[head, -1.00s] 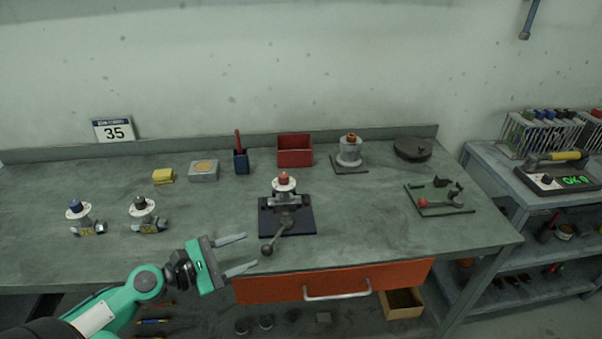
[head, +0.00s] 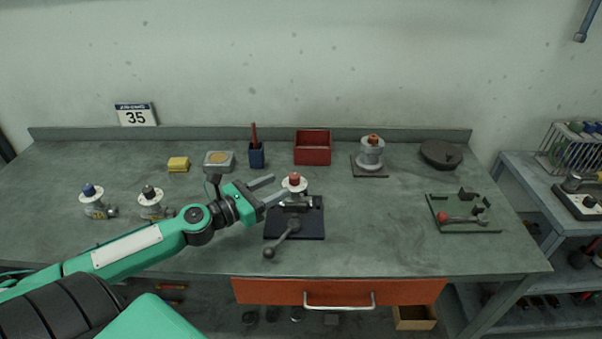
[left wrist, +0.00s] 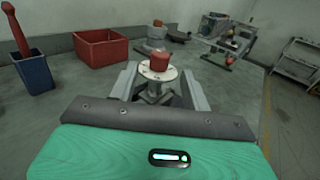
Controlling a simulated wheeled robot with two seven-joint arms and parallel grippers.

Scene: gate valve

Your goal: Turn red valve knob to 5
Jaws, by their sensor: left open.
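The red valve knob (head: 294,177) sits on a round white dial (head: 295,186) on top of the valve, which stands on a dark base plate (head: 312,224) with a grey lever (head: 286,240). My left gripper (head: 281,187) is open, just left of the knob, with its fingers pointing toward it. In the left wrist view the red knob (left wrist: 158,62) and white dial (left wrist: 152,74) appear between and beyond the two fingers (left wrist: 160,84). The dial's marks are too small to read. My right gripper is not in view.
Valves with a blue knob (head: 90,190) and a dark knob (head: 149,193) stand at the left. A red bin (head: 313,148), a blue cup (head: 256,157) and a grey valve with an orange top (head: 371,152) stand behind. A green plate (head: 465,215) lies at the right.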

